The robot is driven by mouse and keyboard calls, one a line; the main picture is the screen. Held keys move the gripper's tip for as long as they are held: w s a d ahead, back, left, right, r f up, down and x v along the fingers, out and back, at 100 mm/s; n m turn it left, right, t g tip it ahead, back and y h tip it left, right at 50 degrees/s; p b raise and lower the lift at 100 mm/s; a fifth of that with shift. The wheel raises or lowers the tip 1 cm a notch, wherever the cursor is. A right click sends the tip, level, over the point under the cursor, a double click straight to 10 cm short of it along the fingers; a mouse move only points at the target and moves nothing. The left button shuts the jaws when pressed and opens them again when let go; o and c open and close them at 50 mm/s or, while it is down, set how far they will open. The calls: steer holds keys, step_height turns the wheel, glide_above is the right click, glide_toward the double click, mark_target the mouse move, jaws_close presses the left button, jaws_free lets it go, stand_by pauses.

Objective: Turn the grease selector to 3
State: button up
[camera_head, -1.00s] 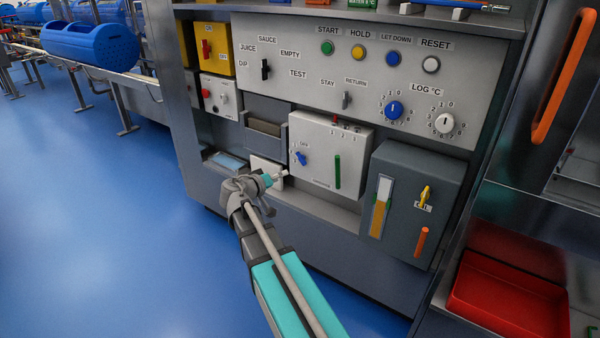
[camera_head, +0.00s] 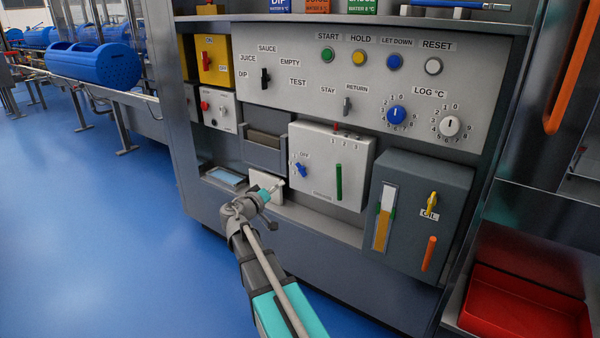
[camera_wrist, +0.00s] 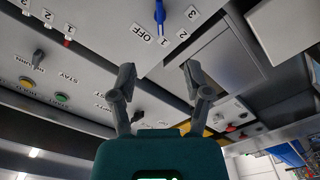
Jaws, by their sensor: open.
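The grease selector is a small blue knob (camera_head: 301,169) at the left of a white box (camera_head: 357,165). In the wrist view the blue knob (camera_wrist: 159,14) shows at the top edge, partly cut off. Labels OFF, 1, 2 and 3 lie around it, and its visible end points close to the 1. My gripper (camera_head: 274,188) is left of and below the knob in the head view, apart from it. In the wrist view my gripper (camera_wrist: 158,72) is open, with nothing between its fingers and the knob beyond the gap.
A green bar (camera_head: 339,182) stands out from the white box. A dark grey box (camera_head: 408,225) with a yellow lever (camera_head: 432,200) is to its right. A panel of switches (camera_head: 290,85) is above. A red tray (camera_head: 520,305) lies at lower right. Blue floor (camera_head: 90,220) is clear at left.

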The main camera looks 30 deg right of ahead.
mark_target(299, 171)
steer(key=shift+d, duration=0.1)
steer(key=x, duration=1.3)
steer(key=shift+w+d, duration=0.1)
steer(key=shift+d, duration=0.15)
jaws_close()
